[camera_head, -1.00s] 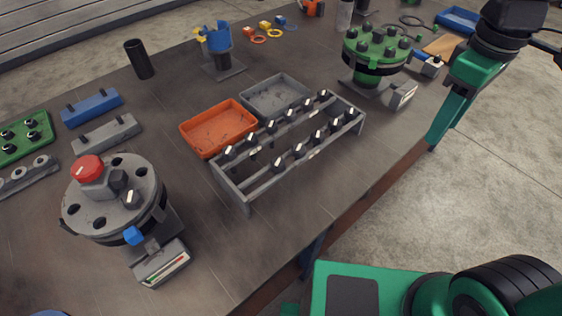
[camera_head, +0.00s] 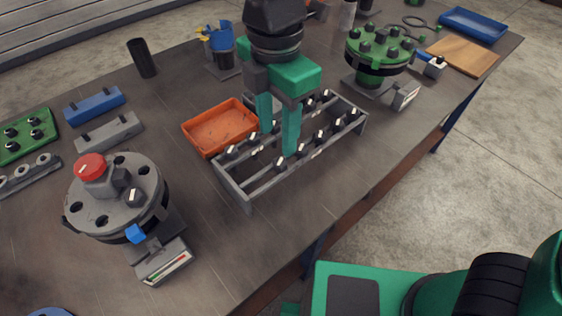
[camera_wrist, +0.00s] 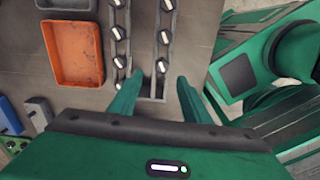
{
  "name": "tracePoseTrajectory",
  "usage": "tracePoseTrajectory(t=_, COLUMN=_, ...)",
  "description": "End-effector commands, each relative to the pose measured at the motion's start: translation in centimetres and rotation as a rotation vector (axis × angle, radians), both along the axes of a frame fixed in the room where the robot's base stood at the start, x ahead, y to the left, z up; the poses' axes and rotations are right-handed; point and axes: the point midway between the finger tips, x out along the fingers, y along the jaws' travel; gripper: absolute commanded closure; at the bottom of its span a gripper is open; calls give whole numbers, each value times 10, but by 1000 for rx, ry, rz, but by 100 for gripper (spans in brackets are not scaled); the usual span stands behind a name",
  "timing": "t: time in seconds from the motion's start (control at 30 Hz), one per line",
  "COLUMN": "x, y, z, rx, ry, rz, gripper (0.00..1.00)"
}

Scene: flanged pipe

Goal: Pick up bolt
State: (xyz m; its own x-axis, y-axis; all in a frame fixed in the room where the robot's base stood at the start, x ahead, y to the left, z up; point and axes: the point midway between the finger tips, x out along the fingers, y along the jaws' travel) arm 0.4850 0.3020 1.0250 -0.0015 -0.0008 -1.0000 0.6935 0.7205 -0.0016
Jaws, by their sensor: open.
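Several dark bolts with pale-marked heads stand in two rows in a grey rack (camera_head: 236,190) on the table. In the wrist view the bolt rows run up from the fingers, and one bolt (camera_wrist: 161,66) in the right row shows just beyond the gap between the fingertips. My gripper (camera_head: 276,140) is over the rack in the head view, fingers pointing down. Its two green fingers (camera_wrist: 158,82) are apart with nothing between them. Some bolts behind the fingers are hidden in the head view. I cannot tell the exact height of the fingertips above the bolts.
An orange tray (camera_head: 218,128) sits beside the rack. A grey flange with a red knob (camera_head: 115,198) stands at left, and a green flanged pipe (camera_head: 378,58) at back right. The table front is clear.

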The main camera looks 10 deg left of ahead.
Motion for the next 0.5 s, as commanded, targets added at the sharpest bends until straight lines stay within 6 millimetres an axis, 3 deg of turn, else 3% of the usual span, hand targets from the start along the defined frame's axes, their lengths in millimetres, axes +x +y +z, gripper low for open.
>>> tracePoseTrajectory(t=0.5, x=-4, y=-1, z=-53, rx=-2, ry=1, rz=-1, gripper=56)
